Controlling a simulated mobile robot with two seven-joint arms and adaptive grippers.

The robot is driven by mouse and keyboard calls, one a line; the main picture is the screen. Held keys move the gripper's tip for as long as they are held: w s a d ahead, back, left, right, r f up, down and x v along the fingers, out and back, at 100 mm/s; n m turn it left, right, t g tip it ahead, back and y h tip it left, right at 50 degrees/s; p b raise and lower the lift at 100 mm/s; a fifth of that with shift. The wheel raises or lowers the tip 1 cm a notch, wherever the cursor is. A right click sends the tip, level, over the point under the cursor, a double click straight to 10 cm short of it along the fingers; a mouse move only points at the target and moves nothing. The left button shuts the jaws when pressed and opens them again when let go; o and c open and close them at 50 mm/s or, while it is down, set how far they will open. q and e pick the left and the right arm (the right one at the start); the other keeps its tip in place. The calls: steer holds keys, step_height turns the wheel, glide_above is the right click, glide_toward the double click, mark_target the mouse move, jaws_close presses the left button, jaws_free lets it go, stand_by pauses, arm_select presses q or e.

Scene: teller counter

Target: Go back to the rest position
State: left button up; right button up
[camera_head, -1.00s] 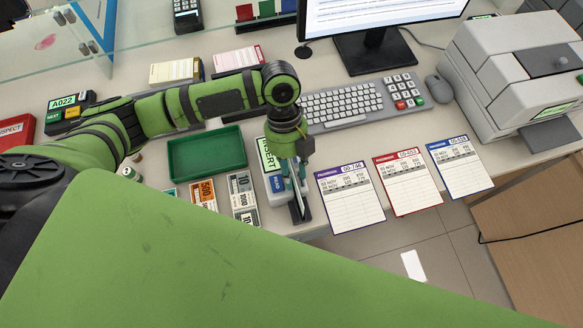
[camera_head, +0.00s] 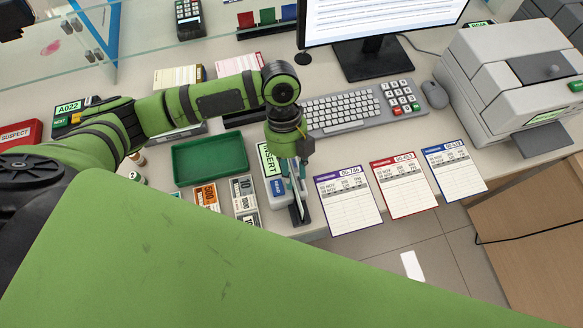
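My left arm comes in from the left, bent over the counter. My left gripper (camera_head: 297,190) points down at a small card reader (camera_head: 276,187) with a green "INSERT" label, near the counter's front edge. Its dark fingers are small and overlap the reader, so I cannot tell whether they are open or hold anything. My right gripper is not in view. A large green panel of my own body fills the lower left.
A green tray (camera_head: 210,157) and banknotes (camera_head: 242,190) lie left of the gripper. Three passbook sheets (camera_head: 348,203) lie to its right. The keyboard (camera_head: 342,112), mouse (camera_head: 435,92), monitor stand (camera_head: 370,58) and grey machine (camera_head: 515,80) stand behind. A glass screen (camera_head: 150,30) stands at the back left.

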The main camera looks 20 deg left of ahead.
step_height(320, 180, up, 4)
steer(key=p, duration=0.3)
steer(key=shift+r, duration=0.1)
stand_by(0.6)
